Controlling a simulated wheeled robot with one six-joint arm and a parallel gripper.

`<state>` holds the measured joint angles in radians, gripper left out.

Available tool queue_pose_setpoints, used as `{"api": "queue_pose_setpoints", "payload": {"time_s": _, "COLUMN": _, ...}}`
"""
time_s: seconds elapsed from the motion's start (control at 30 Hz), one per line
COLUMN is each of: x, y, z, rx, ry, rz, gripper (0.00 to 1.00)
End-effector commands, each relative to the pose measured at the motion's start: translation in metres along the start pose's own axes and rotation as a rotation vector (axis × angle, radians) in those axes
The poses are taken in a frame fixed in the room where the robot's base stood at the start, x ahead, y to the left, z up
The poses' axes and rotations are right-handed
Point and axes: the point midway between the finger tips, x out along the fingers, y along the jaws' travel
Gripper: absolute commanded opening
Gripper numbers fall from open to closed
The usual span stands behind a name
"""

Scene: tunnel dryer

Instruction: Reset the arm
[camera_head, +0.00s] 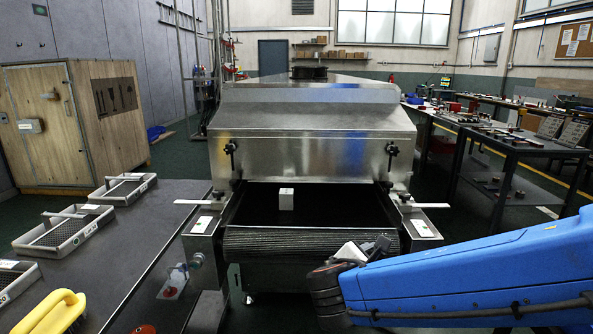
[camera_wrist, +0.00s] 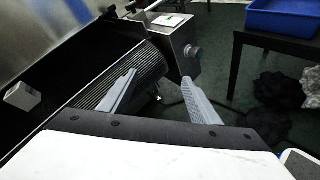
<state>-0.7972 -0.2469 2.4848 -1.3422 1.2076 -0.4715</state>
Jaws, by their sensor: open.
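My blue arm reaches in from the right in the head view, and my gripper (camera_head: 366,248) is at the front right corner of the dryer's belt. In the wrist view my gripper (camera_wrist: 160,95) has its two grey fingers spread apart with nothing between them. A small white block (camera_head: 286,199) stands on the dark dryer belt (camera_head: 300,240), inside the opening of the metal tunnel dryer (camera_head: 310,140). The white block also shows at the left of the wrist view (camera_wrist: 23,96), well apart from the fingers.
A dark table (camera_head: 150,235) at the left holds several wire trays (camera_head: 68,229) and a yellow-handled brush (camera_head: 52,312). Dark workbenches (camera_head: 520,150) stand at the right. A wooden cabinet (camera_head: 105,125) is at the back left. A blue bin (camera_wrist: 284,17) sits on a bench in the wrist view.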

Motion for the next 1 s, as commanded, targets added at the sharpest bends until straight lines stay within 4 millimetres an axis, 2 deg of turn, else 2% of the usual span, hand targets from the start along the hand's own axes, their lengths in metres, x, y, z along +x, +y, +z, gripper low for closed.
{"api": "queue_pose_setpoints", "payload": {"time_s": 0.03, "x": 0.007, "y": -0.021, "z": 0.011, "rx": 0.080, "ry": 0.015, "rz": -0.065, "gripper": 0.57}}
{"api": "queue_pose_setpoints", "payload": {"time_s": 0.2, "x": 0.015, "y": -0.083, "z": 0.028, "rx": 0.348, "ry": 0.073, "rz": -0.267, "gripper": 0.57}}
{"api": "queue_pose_setpoints", "payload": {"time_s": 0.3, "x": 0.013, "y": -0.116, "z": 0.033, "rx": 0.514, "ry": 0.103, "rz": -0.378, "gripper": 0.57}}
{"api": "queue_pose_setpoints", "payload": {"time_s": 0.5, "x": -0.002, "y": -0.167, "z": 0.034, "rx": 0.860, "ry": 0.154, "rz": -0.575, "gripper": 0.57}}
{"api": "queue_pose_setpoints", "payload": {"time_s": 0.73, "x": -0.030, "y": -0.200, "z": 0.028, "rx": 1.280, "ry": 0.204, "rz": -0.766, "gripper": 0.57}}
{"api": "queue_pose_setpoints", "payload": {"time_s": 1.0, "x": -0.063, "y": -0.206, "z": 0.022, "rx": 1.760, "ry": 0.261, "rz": -0.926, "gripper": 0.57}}
